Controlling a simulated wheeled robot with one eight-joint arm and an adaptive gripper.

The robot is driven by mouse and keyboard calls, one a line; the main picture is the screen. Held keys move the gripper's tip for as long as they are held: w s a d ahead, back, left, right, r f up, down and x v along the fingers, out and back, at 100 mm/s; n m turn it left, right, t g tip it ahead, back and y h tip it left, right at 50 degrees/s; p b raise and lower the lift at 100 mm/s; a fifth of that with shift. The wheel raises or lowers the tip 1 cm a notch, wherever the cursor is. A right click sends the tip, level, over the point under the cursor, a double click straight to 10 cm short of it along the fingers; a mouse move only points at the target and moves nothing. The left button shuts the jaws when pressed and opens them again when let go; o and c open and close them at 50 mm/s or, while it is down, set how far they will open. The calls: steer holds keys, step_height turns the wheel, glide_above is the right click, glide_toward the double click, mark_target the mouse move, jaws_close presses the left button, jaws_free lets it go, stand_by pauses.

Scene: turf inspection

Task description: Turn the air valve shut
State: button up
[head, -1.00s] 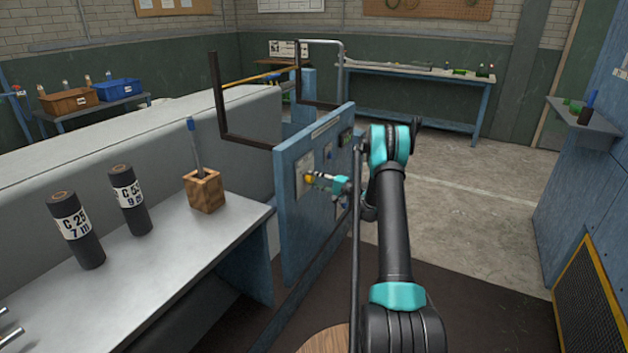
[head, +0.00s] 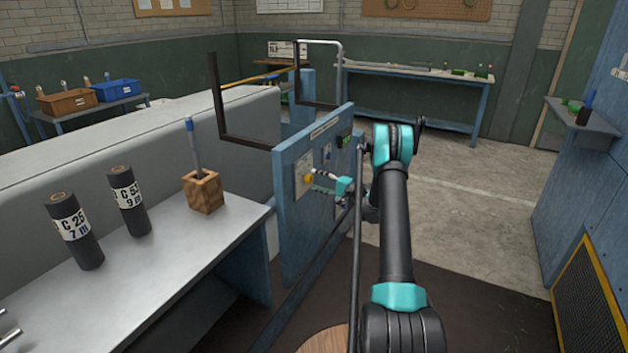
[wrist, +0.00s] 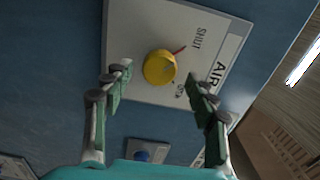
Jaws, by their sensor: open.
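The air valve is a round yellow knob (wrist: 159,67) on a pale plate (wrist: 130,30) marked AIR. Its red pointer (wrist: 178,50) is turned toward the word SHUT, away from the other small label lower down. In the head view the knob (head: 308,179) sits on the blue panel's face. My gripper (wrist: 160,82) is open and empty, its fingers spread to either side of the knob in the wrist view. In the head view my gripper (head: 320,182) is just right of the knob, with a small gap showing.
The blue panel (head: 300,240) stands at the end of a grey bench (head: 150,255) holding black cylinders (head: 75,232) and a wooden block (head: 203,192). A blue knob (wrist: 142,155) is below the valve plate in the wrist view. Floor right of my arm is clear.

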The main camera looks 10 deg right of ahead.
steer(key=v, duration=1)
steer(key=shift+d, duration=0.1)
steer(key=shift+r, duration=0.1)
steer(key=s+a+r+n+g+h, duration=0.2)
steer(key=s+a+r+h, duration=0.15)
steer(key=s+a, duration=0.4)
steer(key=s+a+r+n+g+h, duration=0.1)
steer(key=s+a+r+g+h, duration=0.25)
steer(key=s, duration=0.65)
steer(key=s+d+f+n+h, duration=0.1)
steer(key=s+d+n+h, duration=0.1)
steer(key=s, duration=1.3)
steer(key=s+d+f+n+h, duration=0.2)
steer(key=s+h, duration=0.3)
steer(key=s, duration=1)
steer(key=shift+s+g+h, duration=0.3)
steer(key=shift+s+g, duration=0.1)
steer(key=shift+g, duration=0.05)
